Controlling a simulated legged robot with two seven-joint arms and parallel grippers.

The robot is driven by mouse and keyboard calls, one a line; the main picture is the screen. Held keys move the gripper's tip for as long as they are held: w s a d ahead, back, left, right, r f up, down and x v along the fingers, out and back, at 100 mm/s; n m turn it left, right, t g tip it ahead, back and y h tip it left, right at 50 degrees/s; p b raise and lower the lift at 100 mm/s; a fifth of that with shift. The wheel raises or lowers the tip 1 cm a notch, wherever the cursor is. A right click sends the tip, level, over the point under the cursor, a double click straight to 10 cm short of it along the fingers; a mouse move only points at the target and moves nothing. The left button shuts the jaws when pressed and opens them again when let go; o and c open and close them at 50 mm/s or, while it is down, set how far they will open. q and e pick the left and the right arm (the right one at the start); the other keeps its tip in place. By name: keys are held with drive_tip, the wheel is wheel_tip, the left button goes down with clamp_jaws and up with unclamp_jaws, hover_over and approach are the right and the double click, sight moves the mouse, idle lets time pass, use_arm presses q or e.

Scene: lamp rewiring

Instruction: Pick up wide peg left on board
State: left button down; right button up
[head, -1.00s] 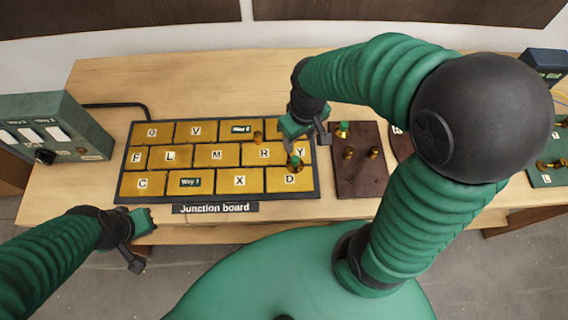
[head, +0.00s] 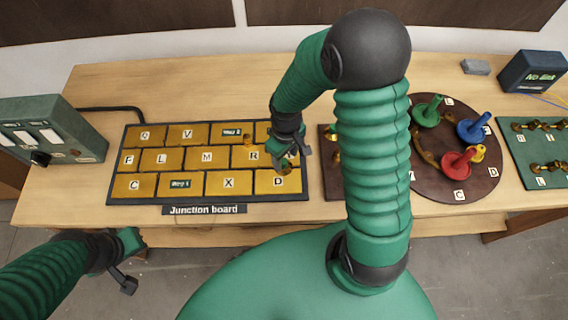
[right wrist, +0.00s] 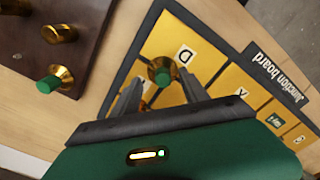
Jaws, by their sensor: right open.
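A brass peg with a green top (head: 286,168) stands on the junction board (head: 118,198) near the D label. It also shows in the right wrist view (right wrist: 160,72), just beyond the fingertips. I take it as the wide peg. My right gripper (head: 294,156) is over the board's right end, its jaws apart. In the right wrist view the right gripper's fingers (right wrist: 160,92) are to either side of the peg's near side, with nothing held between them. My left gripper (head: 132,264) is in front of the table at lower left; its jaw opening is unclear.
A dark wooden block (right wrist: 88,48) with brass pegs, one green-topped, is right of the board. Farther right are a round board (head: 440,190) with coloured pegs and a green terminal board (head: 520,178). A smaller orange-brown peg (head: 248,140) stands near R.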

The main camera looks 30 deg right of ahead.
sight(285, 159)
drive_tip(key=f, duration=0.2)
drive_tip(key=shift+w+d+f, duration=0.2)
drive_tip(key=shift+d+f, duration=0.05)
drive_tip(key=shift+f, duration=0.15)
drive_tip(key=shift+a+f, duration=0.1)
drive_tip(key=shift+a, duration=0.55)
drive_tip(key=shift+c, duration=0.4)
drive_tip(key=shift+s+a+r, duration=0.1)
drive_tip(key=shift+a+r, duration=0.1)
drive_tip(key=shift+r, duration=0.05)
drive_tip(key=c, duration=0.5)
drive_tip(key=shift+d, duration=0.25)
drive_tip(key=c, duration=0.5)
drive_tip(key=shift+d+f, duration=0.1)
drive_tip(key=shift+d, duration=0.05)
clamp_jaws()
use_arm(q)
drive_tip(key=shift+a, duration=0.1)
drive_tip(key=shift+w, duration=0.1)
